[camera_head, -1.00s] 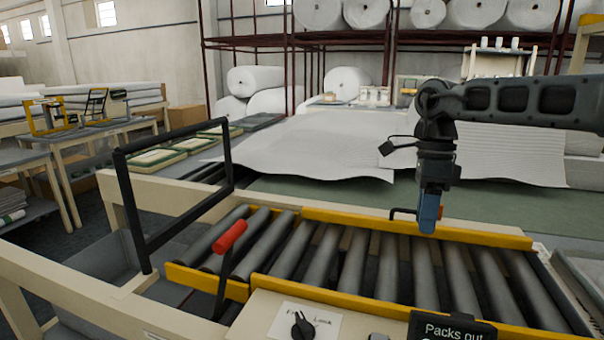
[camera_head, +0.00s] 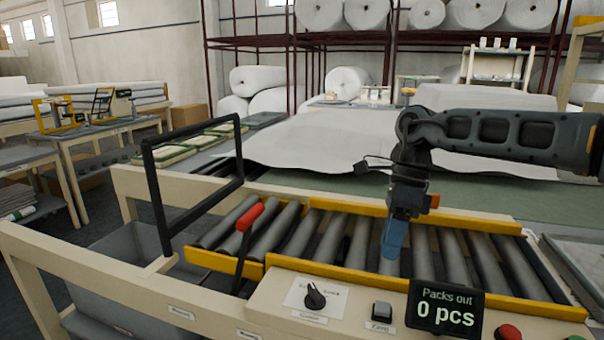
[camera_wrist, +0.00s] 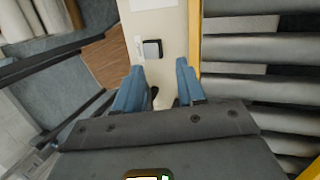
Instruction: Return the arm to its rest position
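My gripper (camera_head: 393,240) hangs from my dark arm above the roller conveyor (camera_head: 352,238), fingers pointing down. In the wrist view my gripper (camera_wrist: 161,85) shows two blue fingers spread apart with nothing between them. Past the fingers lie the cream machine frame and its yellow edge rail. The arm comes in from the right side of the head view.
A black frame (camera_head: 198,178) and a red-handled lever (camera_head: 250,217) stand at the conveyor's left end. The front panel has a knob (camera_head: 314,297), a grey button and a "Packs out 0 pcs" display (camera_head: 446,304). White wadding (camera_head: 318,143) lies behind. A grey bin (camera_head: 125,290) is below left.

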